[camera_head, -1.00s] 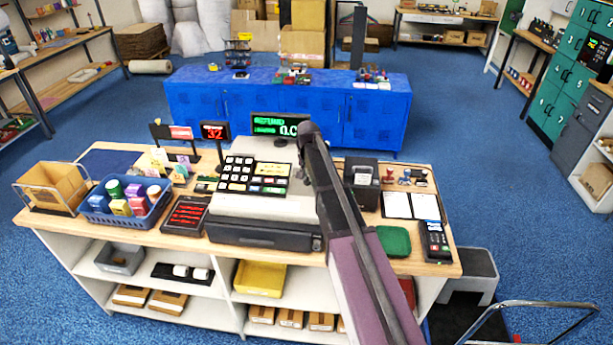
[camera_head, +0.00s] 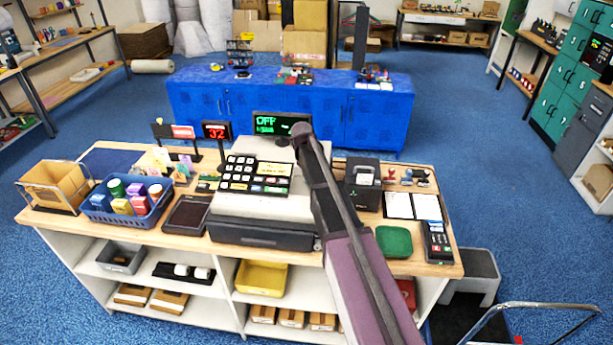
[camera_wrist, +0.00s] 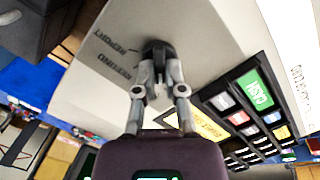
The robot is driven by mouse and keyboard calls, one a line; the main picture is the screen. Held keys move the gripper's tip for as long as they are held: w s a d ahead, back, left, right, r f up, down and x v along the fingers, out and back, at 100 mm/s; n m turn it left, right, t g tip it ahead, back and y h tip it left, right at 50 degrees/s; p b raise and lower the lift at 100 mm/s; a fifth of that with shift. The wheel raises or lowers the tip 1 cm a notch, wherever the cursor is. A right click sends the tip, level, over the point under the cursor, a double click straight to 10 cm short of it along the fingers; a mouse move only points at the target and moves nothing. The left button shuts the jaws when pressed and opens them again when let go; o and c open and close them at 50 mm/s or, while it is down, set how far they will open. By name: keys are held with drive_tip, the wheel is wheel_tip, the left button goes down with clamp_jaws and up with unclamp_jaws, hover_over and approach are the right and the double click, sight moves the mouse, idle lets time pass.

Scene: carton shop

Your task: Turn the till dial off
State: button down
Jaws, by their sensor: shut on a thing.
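The till (camera_head: 262,206) stands on the wooden counter, with a black keypad (camera_head: 256,175) on its sloped top. Its green display (camera_head: 280,125) reads "OFF" on the top line. In the wrist view, the dark till dial (camera_wrist: 158,52) sits on the pale till top (camera_wrist: 115,60), with the words "REFUND" and "REPORT" printed beside it. My gripper (camera_wrist: 160,72) is shut on the dial, one finger on each side. In the head view my arm covers the dial and the right part of the till.
A blue basket of small boxes (camera_head: 98,214) and a dark tray (camera_head: 187,216) stand left of the till. A black printer (camera_head: 361,184), a green pad (camera_head: 394,241) and a card terminal (camera_head: 437,241) stand to the right.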

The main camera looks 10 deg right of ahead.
drive_tip(key=shift+w+a+n, duration=0.1)
drive_tip(key=shift+w+n, duration=0.05)
drive_tip(key=shift+n, duration=1.05)
drive_tip(key=c, duration=0.7)
unclamp_jaws()
drive_tip(key=shift+f, duration=0.1)
